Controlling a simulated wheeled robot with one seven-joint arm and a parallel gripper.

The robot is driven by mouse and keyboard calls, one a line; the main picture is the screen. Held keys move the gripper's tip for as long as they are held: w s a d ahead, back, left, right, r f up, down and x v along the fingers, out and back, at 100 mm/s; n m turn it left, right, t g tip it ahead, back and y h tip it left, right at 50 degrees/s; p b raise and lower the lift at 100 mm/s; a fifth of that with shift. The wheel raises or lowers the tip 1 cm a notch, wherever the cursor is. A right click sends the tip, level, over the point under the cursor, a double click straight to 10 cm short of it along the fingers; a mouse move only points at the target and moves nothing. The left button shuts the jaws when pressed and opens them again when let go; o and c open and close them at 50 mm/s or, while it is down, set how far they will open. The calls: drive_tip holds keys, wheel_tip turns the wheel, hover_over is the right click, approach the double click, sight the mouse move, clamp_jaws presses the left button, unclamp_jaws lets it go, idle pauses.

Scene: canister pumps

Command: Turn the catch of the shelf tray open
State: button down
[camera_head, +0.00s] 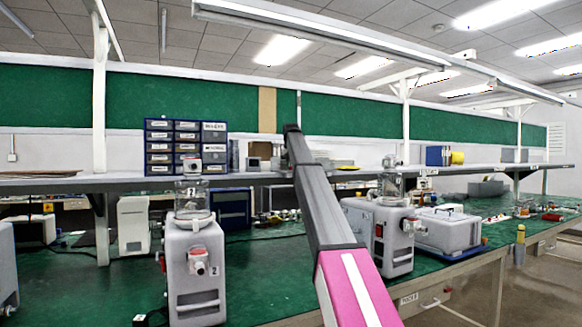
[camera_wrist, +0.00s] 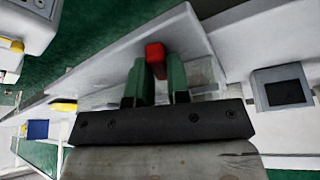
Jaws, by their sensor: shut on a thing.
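In the wrist view a small red catch (camera_wrist: 155,52) sits between the two green fingers of my gripper (camera_wrist: 156,68). The fingers are shut on it. It stands at the edge of a long pale shelf board. A pale grey surface (camera_wrist: 207,74) shows just behind the fingers; I cannot tell how much of it is the shelf tray. In the head view my arm reaches up to the shelf, and its links hide the gripper and the catch. Whether the catch is turned open cannot be told.
The shelf (camera_head: 250,179) runs across the head view. Blue drawers (camera_head: 159,147) stand on it to the left. Canister pumps (camera_head: 195,265) and (camera_head: 391,240) stand on the green bench on either side of my arm. A grey box with a dark face (camera_wrist: 283,88) is right of the fingers.

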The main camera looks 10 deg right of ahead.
drive_tip(key=m+h, duration=0.1)
drive_tip(key=m, duration=0.2)
drive_tip(key=shift+a+m, duration=0.1)
drive_tip(key=shift+m, duration=0.2)
drive_tip(key=shift+a+m+g+h, duration=0.1)
drive_tip(key=shift+m+g+h, duration=0.55)
drive_tip(key=shift+m, duration=1.05)
drive_tip(key=c, duration=1.1)
unclamp_jaws()
